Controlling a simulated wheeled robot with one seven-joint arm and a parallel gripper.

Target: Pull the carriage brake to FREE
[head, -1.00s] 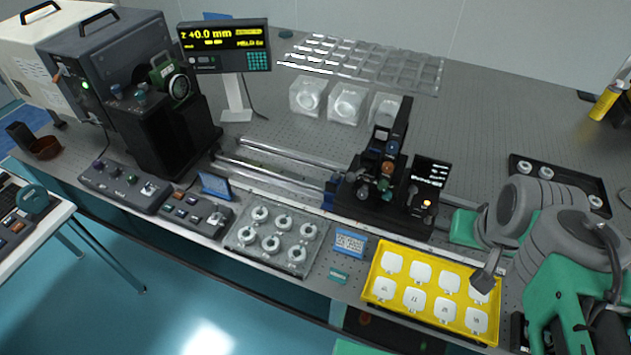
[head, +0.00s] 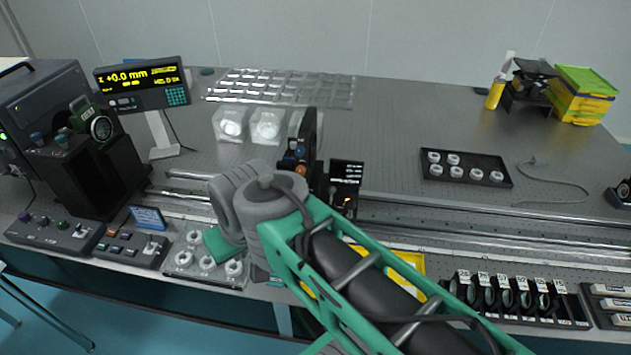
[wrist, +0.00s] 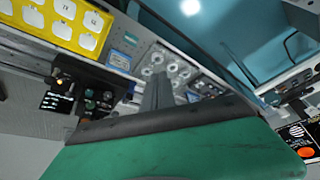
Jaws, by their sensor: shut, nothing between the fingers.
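The black carriage (head: 309,140) stands on the rails in the head view, its lower part partly hidden behind my arm. Its dark label panel (head: 346,178) shows just right of it. In the wrist view the carriage (wrist: 98,88) is left of my fingers, with dark knobs and an orange light on the panel side (wrist: 60,82). I cannot make out which part is the brake or its setting. My gripper (wrist: 158,88) is shut and empty, its fingers apart from the carriage in the picture. In the head view the fingers are hidden behind my arm.
A tray of round white-ringed parts (head: 180,268) lies at the front edge, beside control boxes (head: 133,247). A yellow tray (head: 408,261) is partly behind my arm. Clear boxes (head: 232,124) stand behind the rails. The back right of the table has free room.

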